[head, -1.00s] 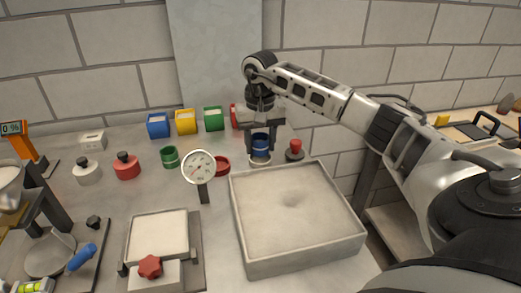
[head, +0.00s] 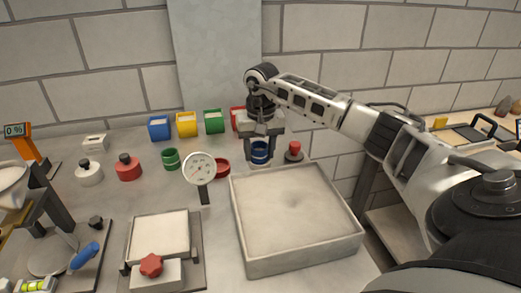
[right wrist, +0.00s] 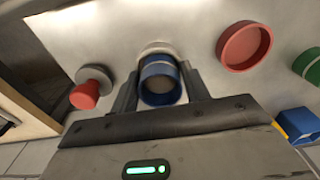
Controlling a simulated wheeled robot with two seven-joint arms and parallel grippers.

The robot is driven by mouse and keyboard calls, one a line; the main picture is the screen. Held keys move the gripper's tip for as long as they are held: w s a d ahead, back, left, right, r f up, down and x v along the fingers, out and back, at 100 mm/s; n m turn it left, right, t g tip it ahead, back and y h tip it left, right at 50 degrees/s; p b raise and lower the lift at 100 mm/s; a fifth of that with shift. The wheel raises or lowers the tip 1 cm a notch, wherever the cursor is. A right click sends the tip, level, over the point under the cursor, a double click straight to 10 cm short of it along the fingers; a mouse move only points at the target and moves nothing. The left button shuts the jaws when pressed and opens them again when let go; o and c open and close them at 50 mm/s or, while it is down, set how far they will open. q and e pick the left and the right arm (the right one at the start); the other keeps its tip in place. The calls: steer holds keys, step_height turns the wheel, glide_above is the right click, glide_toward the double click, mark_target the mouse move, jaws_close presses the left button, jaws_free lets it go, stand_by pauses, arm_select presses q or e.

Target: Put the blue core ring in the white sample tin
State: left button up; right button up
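The blue core ring (head: 260,150) is between the fingers of my right gripper (head: 262,155), at the far edge of the bench. In the right wrist view the blue ring (right wrist: 160,84) is upright, with a finger close against each side, and the gripper (right wrist: 161,80) looks shut on it. The white sample tin (right wrist: 157,48) shows as a pale rim just past the ring; the ring and fingers hide most of it. The ring is at or just over the tin; I cannot tell how far inside it sits. My left gripper is not in view.
A red-knobbed stamp (head: 294,152) stands close right of the gripper. A red ring dish (head: 222,168), a dial gauge (head: 199,169) and a green ring (head: 170,159) stand to the left. The large sandbed (head: 295,210) lies in front. Coloured bins (head: 187,124) line the wall.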

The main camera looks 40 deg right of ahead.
steer(key=shift+o, duration=0.6)
steer(key=f, duration=0.2)
steer(key=shift+s+a+f+g, duration=0.3)
steer(key=shift+a, duration=0.1)
steer(key=shift+r, duration=0.3)
step_height(320, 180, up, 13)
steer(key=shift+w+d+f, duration=0.15)
steer(key=shift+w+d, duration=0.1)
steer(key=shift+d, duration=0.2)
